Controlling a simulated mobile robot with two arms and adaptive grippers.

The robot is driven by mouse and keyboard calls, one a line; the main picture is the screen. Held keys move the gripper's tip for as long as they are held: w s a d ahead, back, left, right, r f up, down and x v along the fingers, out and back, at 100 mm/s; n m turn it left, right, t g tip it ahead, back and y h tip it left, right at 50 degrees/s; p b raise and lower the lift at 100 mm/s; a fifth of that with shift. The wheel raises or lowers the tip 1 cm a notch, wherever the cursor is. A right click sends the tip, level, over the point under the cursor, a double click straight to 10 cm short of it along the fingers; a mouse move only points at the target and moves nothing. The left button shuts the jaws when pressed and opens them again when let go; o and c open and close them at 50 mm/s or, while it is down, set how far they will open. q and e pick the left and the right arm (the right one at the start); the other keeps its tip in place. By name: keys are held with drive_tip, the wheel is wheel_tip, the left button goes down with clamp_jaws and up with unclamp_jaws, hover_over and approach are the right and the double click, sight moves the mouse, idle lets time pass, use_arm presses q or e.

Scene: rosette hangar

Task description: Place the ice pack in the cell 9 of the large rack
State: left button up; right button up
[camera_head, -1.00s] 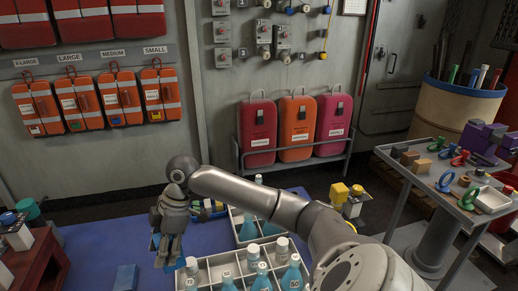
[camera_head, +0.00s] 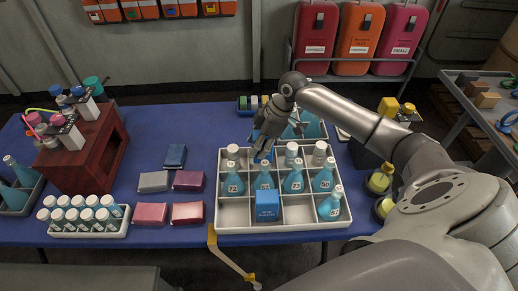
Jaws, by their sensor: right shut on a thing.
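The large rack (camera_head: 285,230) is a white tray of cells on the blue table, in the head view's middle. It holds several blue bottles (camera_head: 293,182) with white caps, and a blue labelled block (camera_head: 267,205) sits in a front-row cell. My right gripper (camera_head: 264,146) is over the rack's back part, left of its middle, shut on a blue thing (camera_head: 262,155), likely the ice pack. The fingers and nearby bottles partly hide it; I cannot tell whether it touches the rack. Cell numbers are not readable. My left gripper is not in view.
Blue, grey, purple and pink packs (camera_head: 153,181) lie left of the rack. A small vial rack (camera_head: 88,230) and a dark red stand (camera_head: 90,150) are farther left. Another bottle rack (camera_head: 312,130) stands behind. Two front-row cells look empty.

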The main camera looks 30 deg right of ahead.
drive_tip(key=shift+f, duration=1.55)
drive_tip(key=o, duration=1.3)
drive_tip(key=shift+f, duration=0.15)
drive_tip(key=v, duration=1.2)
drive_tip(key=shift+r, duration=0.2)
